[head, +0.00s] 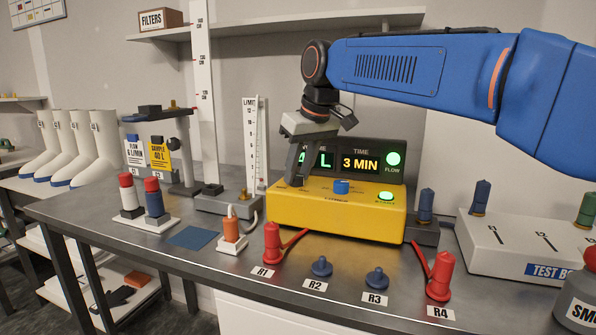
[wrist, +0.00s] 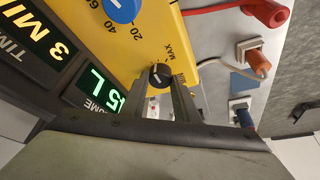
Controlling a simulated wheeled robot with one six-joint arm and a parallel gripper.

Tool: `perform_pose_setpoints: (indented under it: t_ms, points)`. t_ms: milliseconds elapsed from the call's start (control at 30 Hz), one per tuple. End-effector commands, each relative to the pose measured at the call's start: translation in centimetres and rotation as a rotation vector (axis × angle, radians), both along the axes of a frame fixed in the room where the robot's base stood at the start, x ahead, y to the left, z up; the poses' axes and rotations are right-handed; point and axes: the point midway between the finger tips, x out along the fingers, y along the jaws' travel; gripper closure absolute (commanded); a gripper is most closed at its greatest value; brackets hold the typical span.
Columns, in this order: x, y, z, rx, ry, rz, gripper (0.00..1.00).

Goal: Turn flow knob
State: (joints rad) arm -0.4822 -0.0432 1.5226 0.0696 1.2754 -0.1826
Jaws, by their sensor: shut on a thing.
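The yellow control box (head: 330,215) stands on the bench with a dark display panel above it. In the wrist view a small black knob (wrist: 160,73) with a white pointer line sits on the yellow face, beside the printed word MAX. My gripper (wrist: 168,88) is shut on this black knob, fingers reaching down to the box face. In the head view my gripper (head: 298,182) covers the knob at the box's left end. A blue knob (head: 341,187) sits to its right; it also shows in the wrist view (wrist: 121,9) with a number scale.
The display (head: 360,163) reads 3 MIN; my gripper partly hides its volume reading. The FLOW lamp (head: 393,158) and a green button (head: 386,196) are lit. Red fittings (head: 271,243) (head: 439,277) stand in front. A blue mat (head: 191,237) lies left.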

Motion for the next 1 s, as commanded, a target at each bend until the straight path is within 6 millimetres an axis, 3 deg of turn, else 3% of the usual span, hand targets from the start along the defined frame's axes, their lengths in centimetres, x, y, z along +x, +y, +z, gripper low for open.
perform_pose_setpoints:
  t_ms: [567, 600, 633, 1000]
  points:
    - [0.04, -0.03, 0.05, 0.000, -0.001, 0.039, 0.95]
    - [0.04, -0.03, 0.05, 0.000, -0.001, 0.039, 0.63]
    - [0.04, -0.03, 0.05, 0.000, -0.001, 0.039, 0.56]
    - [-0.03, -0.08, 0.27, 0.001, 0.000, 0.038, 0.54]
